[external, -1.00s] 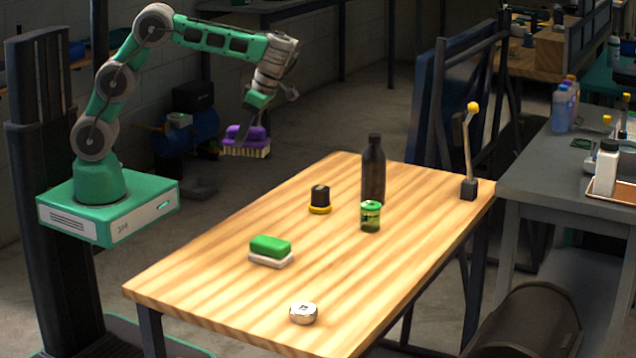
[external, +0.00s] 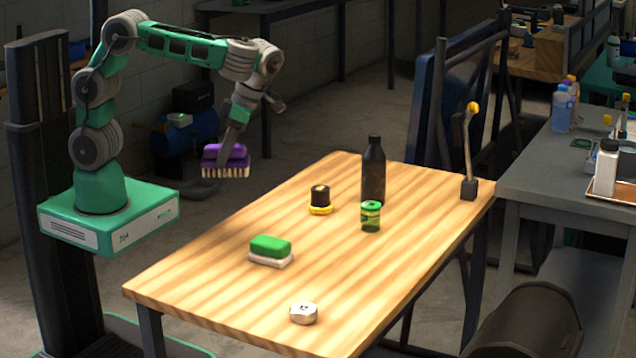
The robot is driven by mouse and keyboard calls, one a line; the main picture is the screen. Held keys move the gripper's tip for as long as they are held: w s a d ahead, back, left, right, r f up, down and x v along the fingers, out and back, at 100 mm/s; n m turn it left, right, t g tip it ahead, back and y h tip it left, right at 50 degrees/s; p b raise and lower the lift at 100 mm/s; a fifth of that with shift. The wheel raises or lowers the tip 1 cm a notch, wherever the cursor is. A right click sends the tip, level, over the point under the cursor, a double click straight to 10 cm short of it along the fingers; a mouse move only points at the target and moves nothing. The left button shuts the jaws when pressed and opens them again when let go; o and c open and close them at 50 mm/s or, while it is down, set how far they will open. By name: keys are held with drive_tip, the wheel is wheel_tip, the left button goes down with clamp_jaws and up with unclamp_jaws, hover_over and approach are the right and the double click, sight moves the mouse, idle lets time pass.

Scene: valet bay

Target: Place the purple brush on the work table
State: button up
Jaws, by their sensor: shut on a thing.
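The purple brush (external: 212,160) has pale bristles that point down. My gripper (external: 232,146) is shut on its top and holds it in the air, roughly level. In the picture the brush is beyond the left back edge of the work table (external: 215,265), apart from its top. The table is a light striped wooden top on dark legs. My fingers hide part of the brush's purple back.
On the table are a green and white brush or sponge (external: 270,250), a silver nut (external: 303,313), a black and yellow knob (external: 320,199), a green-lidded jar (external: 371,216), a dark bottle (external: 373,170) and a lever (external: 470,160). The front left surface is clear.

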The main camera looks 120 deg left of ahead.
drive_tip(key=d+f+m+y+b, duration=0.2)
drive_tip(key=d+m+b, duration=0.3)
drive_tip(key=d, duration=1.7)
drive_tip(key=shift+m+g, duration=0.3)
drive_tip(key=shift+m, duration=0.1)
drive_tip(key=w+d+f, duration=0.1)
drive_tip(key=w+f, duration=0.2)
drive_tip(key=w, duration=0.1)
drive_tip(key=w+d+f+b, duration=0.1)
drive_tip(key=w+f, duration=0.2)
drive_tip(key=w, duration=0.2)
drive_tip(key=w+f, duration=0.4)
drive_tip(key=w, duration=0.1)
drive_tip(key=shift+d, duration=0.4)
wheel_tip(320, 180, down, 3)
drive_tip(key=b, duration=0.3)
drive_tip(key=shift+f, duration=0.15)
drive_tip(key=shift+r, duration=0.2)
drive_tip(key=shift+f, duration=0.2)
drive_tip(key=o, duration=1.5)
drive_tip(key=shift+c, duration=0.2)
drive_tip(key=shift+r, duration=0.15)
